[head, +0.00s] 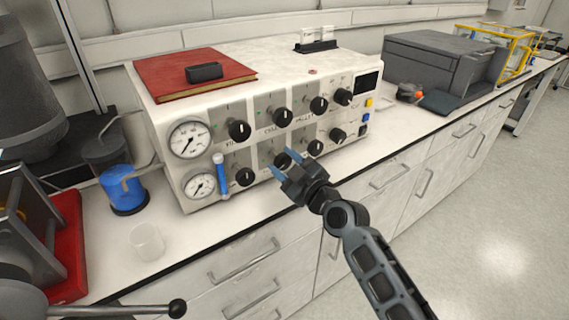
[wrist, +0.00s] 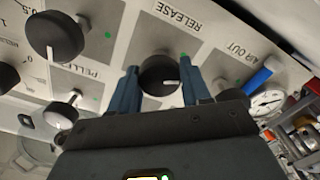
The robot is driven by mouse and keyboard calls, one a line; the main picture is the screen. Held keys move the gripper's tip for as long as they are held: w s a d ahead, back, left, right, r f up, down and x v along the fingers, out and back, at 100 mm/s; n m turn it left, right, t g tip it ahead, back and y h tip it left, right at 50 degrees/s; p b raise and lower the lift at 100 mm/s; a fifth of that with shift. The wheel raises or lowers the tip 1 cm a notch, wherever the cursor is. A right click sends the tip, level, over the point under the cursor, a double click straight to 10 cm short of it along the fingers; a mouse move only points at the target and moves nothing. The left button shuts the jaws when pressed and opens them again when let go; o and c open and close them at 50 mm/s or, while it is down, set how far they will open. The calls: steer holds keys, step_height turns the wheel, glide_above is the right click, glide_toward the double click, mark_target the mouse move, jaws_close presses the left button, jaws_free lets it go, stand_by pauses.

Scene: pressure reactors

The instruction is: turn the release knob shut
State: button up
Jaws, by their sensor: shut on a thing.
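The release knob (wrist: 159,74) is a round black knob on the white panel, in the middle of the wrist view. The upside-down RELEASE label (wrist: 174,14) is beside it. Its white pointer mark points right in that view, with a green dot up and to the right. My gripper (wrist: 162,84) has one blue finger on each side of the knob and is shut on it. In the head view my gripper (head: 278,163) is at the lower row of knobs, and the release knob (head: 283,157) shows partly behind the fingers.
Other black knobs (head: 239,130) crowd the panel, with two gauges (head: 189,138) at its left. A red book (head: 193,73) lies on top of the machine. A clear beaker (head: 147,241) and blue container (head: 123,190) stand on the counter. The floor at right is clear.

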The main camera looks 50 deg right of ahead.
steer(key=m+b, duration=0.1)
steer(key=m, duration=0.4)
steer(key=shift+m, duration=0.3)
steer(key=m, duration=0.6)
steer(key=shift+d, duration=0.1)
steer(key=m+p, duration=0.1)
steer(key=m, duration=0.4)
steer(key=shift+d+m, duration=0.1)
steer(key=shift+m, duration=0.3)
steer(key=m+p, duration=0.1)
steer(key=m, duration=0.4)
steer(key=shift+s+m+p, duration=0.1)
steer(key=shift+m+p, duration=0.2)
steer(key=shift+p, duration=0.1)
steer(key=shift+f, duration=0.1)
steer(key=o, duration=1)
steer(key=shift+o, duration=0.2)
